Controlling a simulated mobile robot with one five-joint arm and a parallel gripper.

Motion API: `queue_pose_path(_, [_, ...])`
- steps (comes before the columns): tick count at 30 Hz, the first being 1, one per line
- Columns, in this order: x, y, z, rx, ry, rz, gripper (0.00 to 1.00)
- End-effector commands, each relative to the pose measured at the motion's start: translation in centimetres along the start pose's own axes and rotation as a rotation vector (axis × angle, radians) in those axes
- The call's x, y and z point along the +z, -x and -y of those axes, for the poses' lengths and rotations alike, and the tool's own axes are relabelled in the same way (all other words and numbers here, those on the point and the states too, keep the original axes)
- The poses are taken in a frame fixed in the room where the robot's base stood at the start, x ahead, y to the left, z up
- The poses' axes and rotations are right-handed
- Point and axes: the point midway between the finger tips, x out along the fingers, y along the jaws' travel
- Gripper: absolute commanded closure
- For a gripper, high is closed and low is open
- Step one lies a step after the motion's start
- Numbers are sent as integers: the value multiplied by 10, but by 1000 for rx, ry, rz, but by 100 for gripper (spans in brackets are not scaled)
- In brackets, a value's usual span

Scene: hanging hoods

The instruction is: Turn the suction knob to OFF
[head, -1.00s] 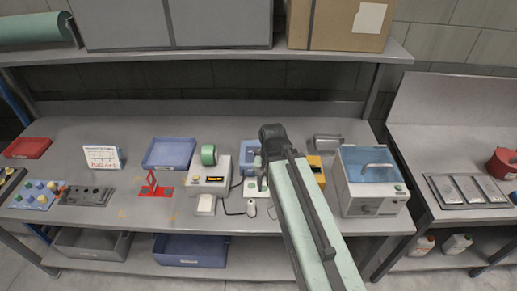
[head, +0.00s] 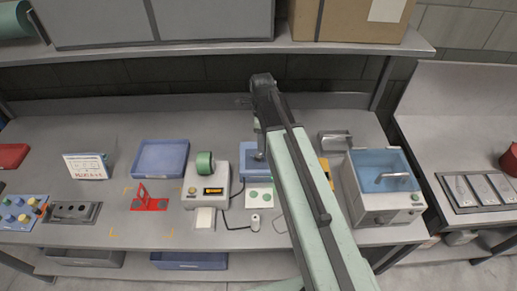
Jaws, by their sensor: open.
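A grey box-shaped unit (head: 366,200) with a blue see-through top and a grey handle stands at the right end of the bench. Its front panel carries a small dark knob (head: 378,220) and a green button (head: 415,197). I cannot read any label there, nor tell which way the knob points or whether it is the suction knob. My arm rises from the bottom, left of this unit, and its far joint is above the back of the bench.
A beige device with a green roll (head: 205,163), a blue tray (head: 160,158), a red stand (head: 150,203) and a button panel (head: 22,212) stand further left. A shelf with boxes hangs over the bench. A second bench (head: 470,150) is at the right, across a narrow gap.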

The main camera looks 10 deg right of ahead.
Motion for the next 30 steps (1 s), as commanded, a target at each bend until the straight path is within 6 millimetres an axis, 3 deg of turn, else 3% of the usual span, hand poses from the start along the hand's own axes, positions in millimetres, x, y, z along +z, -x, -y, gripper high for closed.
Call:
queue_pose_path(15, [13,-76,-4,0,23,-1,49])
queue_pose_path(25, [14,-77,-4,0,24,-1,49])
queue_pose_path(26, [14,-77,-4,0,24,-1,54])
queue_pose_path(30, [14,-77,-4,1,24,-1,93])
